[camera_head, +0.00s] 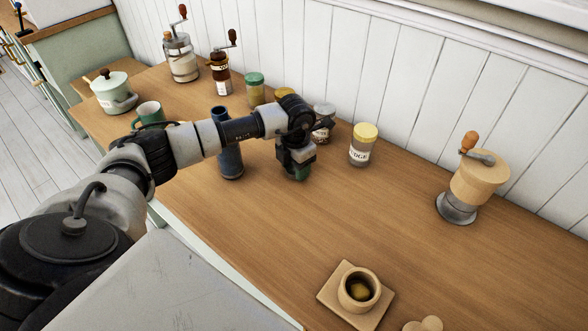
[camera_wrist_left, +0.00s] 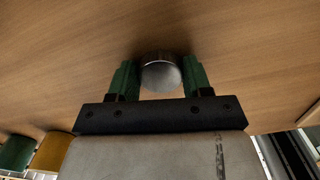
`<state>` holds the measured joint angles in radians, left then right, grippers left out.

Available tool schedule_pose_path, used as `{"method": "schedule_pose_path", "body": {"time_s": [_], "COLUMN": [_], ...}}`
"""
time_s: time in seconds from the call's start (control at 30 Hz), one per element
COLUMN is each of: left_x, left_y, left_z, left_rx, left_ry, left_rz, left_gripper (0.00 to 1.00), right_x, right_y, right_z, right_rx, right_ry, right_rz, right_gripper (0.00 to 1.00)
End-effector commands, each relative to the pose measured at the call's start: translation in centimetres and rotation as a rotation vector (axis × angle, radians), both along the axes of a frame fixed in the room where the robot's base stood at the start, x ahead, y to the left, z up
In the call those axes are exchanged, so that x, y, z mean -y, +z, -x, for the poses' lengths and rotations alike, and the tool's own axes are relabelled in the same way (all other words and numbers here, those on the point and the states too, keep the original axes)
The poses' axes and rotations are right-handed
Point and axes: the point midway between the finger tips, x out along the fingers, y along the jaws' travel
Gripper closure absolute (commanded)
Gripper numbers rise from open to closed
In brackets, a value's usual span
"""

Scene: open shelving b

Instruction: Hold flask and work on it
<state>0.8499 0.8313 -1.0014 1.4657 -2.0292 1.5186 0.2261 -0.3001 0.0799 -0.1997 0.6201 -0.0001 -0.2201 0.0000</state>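My left gripper (camera_head: 298,172) points down low over the wooden counter, to the right of a tall dark-blue flask-like cylinder (camera_head: 231,160) that stands upright, partly behind my arm. In the left wrist view its green fingers (camera_wrist_left: 160,76) lie close on both sides of a short, round metal-grey piece (camera_wrist_left: 161,72) and seem to touch it. My gripper hides this piece in the head view, so I cannot tell whether it belongs to a flask. The blue cylinder stands apart from my fingers. My right gripper is not in view.
A silver-lidded jar (camera_head: 323,110) stands close behind my gripper, and a yellow-lidded jar (camera_head: 361,150) to its right. A wooden grinder (camera_head: 479,179) stands farther right. A cup (camera_head: 358,289) sits on a square saucer (camera_head: 331,297) at the front. The counter's middle is clear.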

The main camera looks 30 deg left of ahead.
Motion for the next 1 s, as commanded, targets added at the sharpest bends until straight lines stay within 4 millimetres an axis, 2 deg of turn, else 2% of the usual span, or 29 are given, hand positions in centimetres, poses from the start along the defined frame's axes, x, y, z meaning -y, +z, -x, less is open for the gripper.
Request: {"method": "schedule_pose_path", "body": {"time_s": [0.03, 0.1, 0.43, 0.57, 0.7, 1.0], "left_x": [0.0, 0.0, 0.0, -0.1, 0.0, 6.4], "left_y": [0.0, 0.0, 0.5, 1.6, 4.0, 8.0], "left_z": [0.0, 0.0, 0.0, -0.1, -0.1, 2.3], "left_rx": [0.000, 0.000, 0.002, 0.002, 0.005, 0.005], "left_ry": [0.000, 0.000, 0.000, 0.000, -0.001, -0.007], "left_rz": [0.000, 0.000, 0.001, 0.000, 0.000, 0.002], "left_gripper": [0.64, 0.73, 0.74, 0.74, 0.74, 0.74], "right_x": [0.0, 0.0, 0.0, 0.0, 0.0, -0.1], "right_y": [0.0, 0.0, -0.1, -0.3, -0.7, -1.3], "right_z": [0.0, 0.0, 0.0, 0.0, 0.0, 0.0], "right_rx": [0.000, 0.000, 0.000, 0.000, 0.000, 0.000], "right_ry": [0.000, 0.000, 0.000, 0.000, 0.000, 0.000], "right_rz": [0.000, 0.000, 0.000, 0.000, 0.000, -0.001], "right_gripper": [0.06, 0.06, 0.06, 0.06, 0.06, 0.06]}}
